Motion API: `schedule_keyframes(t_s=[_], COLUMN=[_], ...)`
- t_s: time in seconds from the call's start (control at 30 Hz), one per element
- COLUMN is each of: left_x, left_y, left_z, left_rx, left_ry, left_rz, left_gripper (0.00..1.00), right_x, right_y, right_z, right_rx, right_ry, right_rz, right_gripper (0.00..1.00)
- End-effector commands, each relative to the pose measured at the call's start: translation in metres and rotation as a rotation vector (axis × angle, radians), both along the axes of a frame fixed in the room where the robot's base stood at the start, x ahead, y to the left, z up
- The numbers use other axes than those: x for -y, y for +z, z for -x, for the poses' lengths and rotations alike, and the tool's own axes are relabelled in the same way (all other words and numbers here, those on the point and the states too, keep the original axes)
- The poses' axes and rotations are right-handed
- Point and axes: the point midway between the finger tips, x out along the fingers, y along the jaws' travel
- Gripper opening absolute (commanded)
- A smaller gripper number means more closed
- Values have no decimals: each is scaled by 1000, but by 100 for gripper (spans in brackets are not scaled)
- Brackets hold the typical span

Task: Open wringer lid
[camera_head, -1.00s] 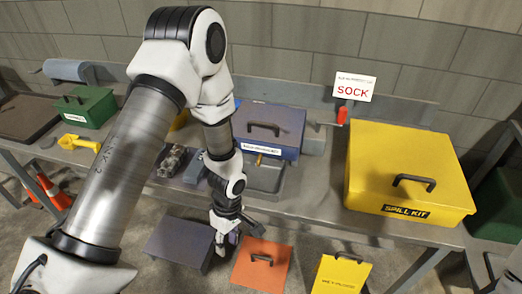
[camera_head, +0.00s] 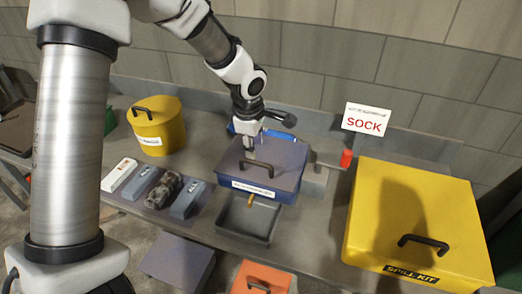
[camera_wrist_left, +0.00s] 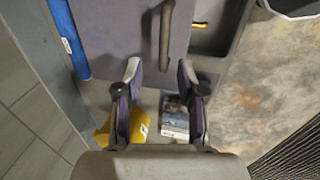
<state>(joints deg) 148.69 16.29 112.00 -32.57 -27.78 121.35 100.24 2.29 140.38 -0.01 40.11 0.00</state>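The wringer appears to be the blue box with a white label (camera_head: 252,190), closed by a flat grey-purple lid (camera_head: 283,155) with a dark bar handle (camera_head: 257,169). The label is too small to read surely. My left gripper (camera_head: 250,152) is over the lid, behind the handle. In the left wrist view my left gripper (camera_wrist_left: 157,68) has its two fingers apart with nothing between them. The lid (camera_wrist_left: 120,30) and its handle (camera_wrist_left: 166,35) show ahead of the fingertips. I cannot tell whether the fingers touch the lid. My right gripper is not in view.
A grey tray (camera_head: 236,236) sits in front of the box. A blue tube (camera_head: 300,137) lies behind it, and a red-topped part (camera_head: 346,158) stands to its right. A yellow spill kit box (camera_head: 405,185) is at the right. Several small blocks (camera_head: 140,183) and a yellow bin (camera_head: 160,128) are left.

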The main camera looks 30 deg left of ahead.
Motion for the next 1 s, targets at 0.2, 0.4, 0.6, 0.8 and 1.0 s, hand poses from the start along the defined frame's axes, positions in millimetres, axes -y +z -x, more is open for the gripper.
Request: schedule_keyframes(t_s=[0.2, 0.4, 0.6, 0.8, 1.0], left_x=[-2, -3, -3, -2, -2], left_y=[-40, -57, -58, -58, -59], left_z=[-7, -10, -11, -10, -9], left_rx=[-6, -2, -1, -3, -5], left_ry=[-2, -1, -1, -1, -1], left_rz=[0, 0, 0, 1, 1], left_gripper=[39, 39, 32, 0, 0], right_x=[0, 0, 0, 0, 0], right_y=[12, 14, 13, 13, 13], right_z=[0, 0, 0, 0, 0], right_rx=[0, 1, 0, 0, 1], right_ry=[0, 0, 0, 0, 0], right_rz=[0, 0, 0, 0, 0], right_gripper=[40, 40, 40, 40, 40])
